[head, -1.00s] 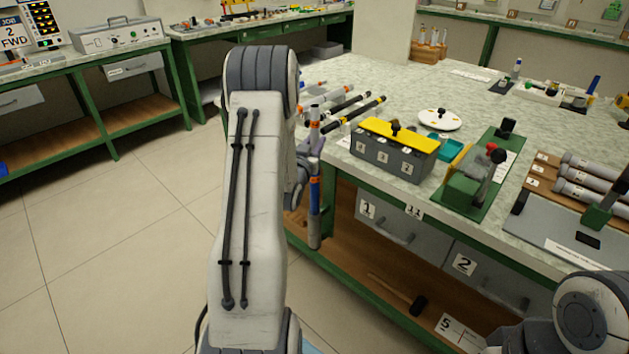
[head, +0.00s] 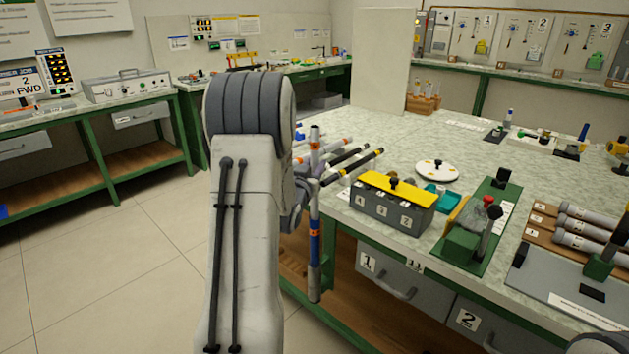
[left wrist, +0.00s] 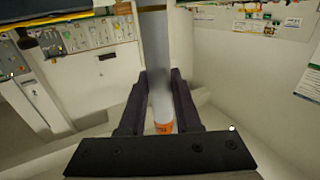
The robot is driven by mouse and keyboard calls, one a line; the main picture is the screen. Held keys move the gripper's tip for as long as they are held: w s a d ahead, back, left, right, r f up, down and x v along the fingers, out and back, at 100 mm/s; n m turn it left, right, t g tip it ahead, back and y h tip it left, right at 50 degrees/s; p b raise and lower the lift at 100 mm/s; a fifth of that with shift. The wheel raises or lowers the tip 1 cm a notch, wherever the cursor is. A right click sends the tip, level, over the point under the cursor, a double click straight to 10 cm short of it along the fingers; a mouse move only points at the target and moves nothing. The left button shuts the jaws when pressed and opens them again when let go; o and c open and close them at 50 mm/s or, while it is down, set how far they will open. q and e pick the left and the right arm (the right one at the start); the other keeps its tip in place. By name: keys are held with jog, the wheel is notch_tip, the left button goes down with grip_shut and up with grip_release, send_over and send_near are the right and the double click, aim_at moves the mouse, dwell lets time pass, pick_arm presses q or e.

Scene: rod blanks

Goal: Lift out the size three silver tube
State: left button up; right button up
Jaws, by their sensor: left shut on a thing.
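My left gripper (head: 312,188) is shut on a long upright silver tube (head: 315,273) with orange bands and a blue section. It holds the tube in the air at the left end of the bench, clear of the other rods. In the left wrist view the grey tube (left wrist: 154,55) stands between the two dark fingers, with an orange band low down. No size mark on it can be read. Several rods lie behind it on the bench, including a black one with yellow bands (head: 352,167). My right gripper is out of view.
A grey box with a yellow lid (head: 396,190) stands near the bench's front edge. A green fixture with a red knob (head: 464,240) and a rack of grey tubes (head: 584,226) are to the right. The bench top (head: 390,135) behind is mostly clear.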

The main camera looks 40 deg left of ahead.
pick_arm(q)
notch_tip(320, 180, up, 19)
jog(key=p, duration=0.3)
jog(key=shift+f, duration=0.2)
